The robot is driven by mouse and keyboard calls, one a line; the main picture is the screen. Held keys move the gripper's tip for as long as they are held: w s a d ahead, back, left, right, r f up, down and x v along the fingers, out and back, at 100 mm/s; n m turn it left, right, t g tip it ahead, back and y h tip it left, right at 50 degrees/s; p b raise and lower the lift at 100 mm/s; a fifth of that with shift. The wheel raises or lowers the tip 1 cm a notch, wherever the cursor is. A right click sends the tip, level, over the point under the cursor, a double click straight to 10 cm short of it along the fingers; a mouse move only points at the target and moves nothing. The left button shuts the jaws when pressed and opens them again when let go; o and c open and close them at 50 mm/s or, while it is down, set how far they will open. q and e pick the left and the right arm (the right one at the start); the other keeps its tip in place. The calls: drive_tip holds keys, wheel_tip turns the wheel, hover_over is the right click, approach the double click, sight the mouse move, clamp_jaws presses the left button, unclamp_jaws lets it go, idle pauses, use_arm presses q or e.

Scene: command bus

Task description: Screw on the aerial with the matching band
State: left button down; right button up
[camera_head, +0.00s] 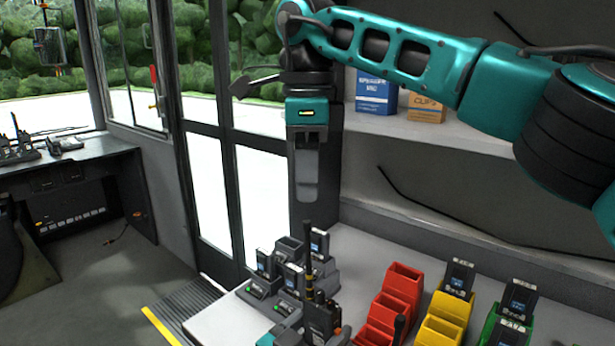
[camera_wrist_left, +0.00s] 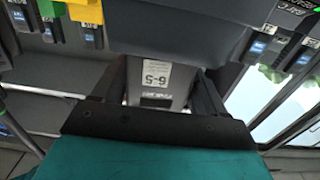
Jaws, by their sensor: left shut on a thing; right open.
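My left gripper (camera_wrist_left: 157,92) is shut on a dark grey handheld radio (camera_head: 322,318), low in the head view. In the left wrist view the radio has a white label (camera_wrist_left: 156,76) reading "6-5" between the fingers. A thin black aerial (camera_head: 308,246) stands upright at the radio's top; whether it is seated or screwed in cannot be told. My right gripper (camera_head: 306,198) points down just above the aerial's tip. It is open and holds nothing visible. Another black aerial (camera_head: 399,328) sticks up at the red bins (camera_head: 404,283).
Several radios stand in chargers (camera_head: 262,289) behind the held one. Yellow bins (camera_head: 445,318) and green bins (camera_head: 490,326) with radios are at the right. A shelf (camera_head: 455,134) holds a blue box (camera_head: 375,94) and an orange box (camera_head: 427,107). The white counter front (camera_head: 215,322) is clear.

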sight(307, 249)
drive_tip(key=shift+f, duration=0.1)
wheel_tip(307, 249, down, 12)
idle(0.6)
drive_tip(key=shift+c, duration=0.2)
clamp_jaws()
idle(0.3)
drive_tip(key=m, duration=0.5)
drive_tip(key=shift+c, duration=0.3)
unclamp_jaws()
